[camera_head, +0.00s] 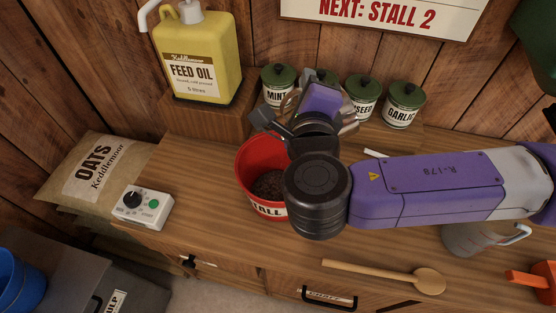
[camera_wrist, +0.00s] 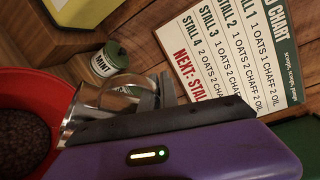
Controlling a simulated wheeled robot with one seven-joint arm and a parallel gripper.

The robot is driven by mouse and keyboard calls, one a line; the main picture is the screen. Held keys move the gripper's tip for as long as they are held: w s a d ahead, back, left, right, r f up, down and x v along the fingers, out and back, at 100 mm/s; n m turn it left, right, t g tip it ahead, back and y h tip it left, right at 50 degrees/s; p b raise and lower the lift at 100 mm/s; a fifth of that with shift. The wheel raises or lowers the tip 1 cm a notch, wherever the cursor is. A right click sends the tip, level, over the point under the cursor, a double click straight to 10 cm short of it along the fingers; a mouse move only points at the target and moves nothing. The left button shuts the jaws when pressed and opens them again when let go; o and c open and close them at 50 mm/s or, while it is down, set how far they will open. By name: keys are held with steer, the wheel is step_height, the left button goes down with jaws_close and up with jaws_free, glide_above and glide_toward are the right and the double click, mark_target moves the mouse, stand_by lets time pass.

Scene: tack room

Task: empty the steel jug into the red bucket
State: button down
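The red bucket (camera_head: 246,165) stands on the wooden counter with dark brown feed inside. It also shows at the left edge of the wrist view (camera_wrist: 40,82). The shiny steel jug (camera_wrist: 98,100) is in my gripper (camera_wrist: 150,97), tipped well over on its side with its mouth end toward the bucket. In the head view my gripper (camera_head: 290,122) is above the bucket's back right rim, and my arm hides much of the jug. The jug's inside is hidden, and I see no stream falling from it.
Green-lidded canisters (camera_head: 403,106) stand behind my gripper. A yellow feed oil can (camera_head: 205,62) sits on a wooden block at the back left. An oats sack (camera_head: 95,170) lies left.

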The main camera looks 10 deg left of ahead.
steer(key=d, duration=0.1)
steer(key=w+d+f+m, duration=0.1)
steer(key=w+d+m+g+b, duration=0.1)
steer(key=shift+d+f, duration=0.25)
steer(key=shift+f, duration=0.05)
steer(key=shift+a+m, duration=0.1)
steer(key=shift+m, duration=0.2)
steer(key=w+d+f+m+g+y, duration=0.5)
steer(key=w+d+f+m+y, duration=0.2)
steer(key=d+f+m, duration=0.2)
steer(key=shift+d+m+g+b, duration=0.3)
steer(key=shift+d+m, duration=1)
steer(key=shift+m, duration=0.4)
